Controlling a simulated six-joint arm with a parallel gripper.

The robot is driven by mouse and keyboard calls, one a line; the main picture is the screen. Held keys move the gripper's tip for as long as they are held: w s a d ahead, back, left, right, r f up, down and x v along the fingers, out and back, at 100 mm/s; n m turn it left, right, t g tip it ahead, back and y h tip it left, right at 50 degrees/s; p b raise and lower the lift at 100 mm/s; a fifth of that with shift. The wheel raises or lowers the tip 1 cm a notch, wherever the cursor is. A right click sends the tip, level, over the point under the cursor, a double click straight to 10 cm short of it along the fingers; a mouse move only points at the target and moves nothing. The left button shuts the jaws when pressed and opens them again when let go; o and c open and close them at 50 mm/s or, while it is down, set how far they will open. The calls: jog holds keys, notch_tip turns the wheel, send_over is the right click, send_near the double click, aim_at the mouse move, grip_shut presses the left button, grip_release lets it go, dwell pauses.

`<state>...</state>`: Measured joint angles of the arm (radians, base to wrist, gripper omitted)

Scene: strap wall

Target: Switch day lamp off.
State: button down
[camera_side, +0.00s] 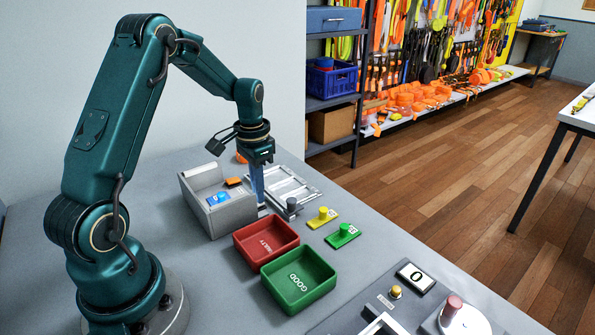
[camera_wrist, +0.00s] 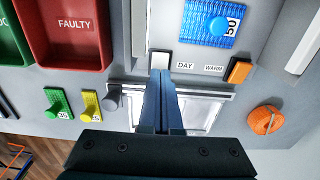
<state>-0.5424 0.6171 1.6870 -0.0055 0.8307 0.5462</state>
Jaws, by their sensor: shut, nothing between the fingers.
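The white switch (camera_wrist: 160,60) sits beside the DAY label (camera_wrist: 185,66) on the front edge of the grey box (camera_wrist: 260,30). The orange switch (camera_wrist: 238,70) is beside the WARM label (camera_wrist: 213,68). My gripper (camera_wrist: 161,76) is shut and empty, its fingertips right at the near edge of the white switch; I cannot tell whether they touch. In the side view my gripper (camera_side: 262,203) points down at the front of the grey box (camera_side: 236,214) and hides the white switch. The orange switch (camera_side: 234,182) shows there. I cannot tell whether the day lamp is lit.
A blue striped sample (camera_wrist: 190,35) lies in the box. Grey (camera_wrist: 112,97), yellow (camera_wrist: 88,102) and green (camera_wrist: 57,107) knobbed pieces are nearby. Red (camera_side: 266,242) and green (camera_side: 298,278) trays stand in front. An orange roll (camera_wrist: 265,120) lies beyond the slotted frame (camera_side: 285,183).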

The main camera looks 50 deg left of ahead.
jog(key=shift+f, duration=0.2)
dwell(0.3)
jog(key=shift+s+r, duration=0.2)
jog(key=shift+s, duration=0.55)
notch_tip(320, 180, up, 14)
jog(key=s, duration=0.1)
dwell(0.5)
